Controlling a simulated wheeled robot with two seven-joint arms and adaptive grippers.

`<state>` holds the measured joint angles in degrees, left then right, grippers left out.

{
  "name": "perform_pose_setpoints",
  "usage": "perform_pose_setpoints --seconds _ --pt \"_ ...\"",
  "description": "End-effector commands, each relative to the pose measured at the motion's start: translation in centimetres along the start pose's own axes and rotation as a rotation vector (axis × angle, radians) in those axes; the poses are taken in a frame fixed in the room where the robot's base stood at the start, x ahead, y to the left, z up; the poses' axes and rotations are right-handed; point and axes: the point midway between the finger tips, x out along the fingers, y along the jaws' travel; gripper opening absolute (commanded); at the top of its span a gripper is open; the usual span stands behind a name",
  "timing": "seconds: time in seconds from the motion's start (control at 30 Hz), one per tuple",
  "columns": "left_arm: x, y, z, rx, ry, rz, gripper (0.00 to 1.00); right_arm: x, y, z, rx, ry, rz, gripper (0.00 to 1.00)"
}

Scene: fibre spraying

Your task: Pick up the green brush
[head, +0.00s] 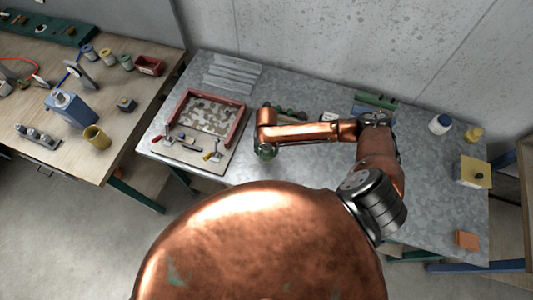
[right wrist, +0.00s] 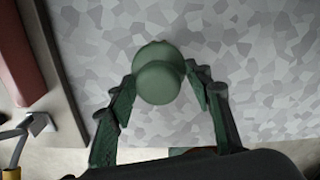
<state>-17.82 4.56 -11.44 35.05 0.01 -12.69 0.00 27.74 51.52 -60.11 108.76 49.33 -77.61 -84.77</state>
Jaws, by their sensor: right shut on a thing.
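My right gripper (head: 265,146) is over the grey metal table, just right of a red-framed mould, at the end of my copper arm. In the right wrist view its two dark green fingers (right wrist: 165,95) are closed in on a rounded green thing, which I take to be the green brush (right wrist: 158,80). Its rounded end faces the camera, and its lower part is hidden. In the head view a little of the green brush (head: 267,153) shows below the gripper. I cannot tell whether it touches the table. My left gripper is not in view.
The red-framed mould (head: 240,128) has clamps along its near side. White strips (head: 232,72) lie behind it. A wooden bench (head: 35,75) with tools is at the left.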

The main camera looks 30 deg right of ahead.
Motion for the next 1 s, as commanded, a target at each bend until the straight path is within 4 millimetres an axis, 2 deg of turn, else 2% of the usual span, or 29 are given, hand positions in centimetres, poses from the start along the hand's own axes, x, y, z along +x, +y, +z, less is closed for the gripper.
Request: perform_pose_setpoints --seconds 0.03,0.1,0.2,0.33,0.47,0.6,0.73,0.9,1.0 --pt "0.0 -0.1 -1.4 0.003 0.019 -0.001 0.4 0.3 -0.3 -0.2 0.001 0.005 -0.006 0.21" --pt "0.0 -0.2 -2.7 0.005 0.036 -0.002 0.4 0.3 -0.3 -0.3 0.001 0.006 -0.006 0.21" --pt "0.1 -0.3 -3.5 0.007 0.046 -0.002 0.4 0.1 -0.3 -0.3 0.001 0.006 -0.007 0.21" --pt "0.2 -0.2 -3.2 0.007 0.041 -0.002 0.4 -0.9 -0.3 -0.1 0.002 0.004 -0.005 0.21" --pt "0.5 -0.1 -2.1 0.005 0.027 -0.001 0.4 -3.1 -0.2 0.0 -0.001 0.001 -0.003 0.21" --pt "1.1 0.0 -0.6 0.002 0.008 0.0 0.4 -6.0 -0.1 -2.9 -0.005 0.004 0.0 0.21" --pt "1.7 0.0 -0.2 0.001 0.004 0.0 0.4 -9.1 -0.2 -5.3 -0.005 0.002 0.0 0.21" --pt "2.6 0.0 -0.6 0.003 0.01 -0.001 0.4 -10.7 -0.3 -9.7 -0.005 0.005 -0.001 0.21" --pt "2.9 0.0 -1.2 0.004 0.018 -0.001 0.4 -11.6 -0.3 -11.4 -0.004 0.004 -0.001 0.21"
